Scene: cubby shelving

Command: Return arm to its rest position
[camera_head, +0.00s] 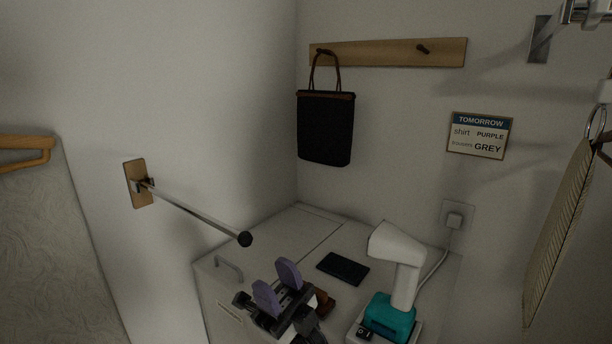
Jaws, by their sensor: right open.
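My right gripper (278,285) shows at the bottom centre, with two purple finger pads standing apart. It is open and I see nothing between the pads. It is over the front part of a pale cabinet top (290,236), and I cannot tell how high above it. A small brown object (323,303) shows just right of the gripper, partly hidden by it. My left gripper is not in view.
A rod with a black ball end (245,239) juts from the left wall near the gripper. A dark flat phone-like object (343,268) and a white-and-teal device (390,315) are on the cabinet. A black bag (325,128) hangs from a peg rail (385,53).

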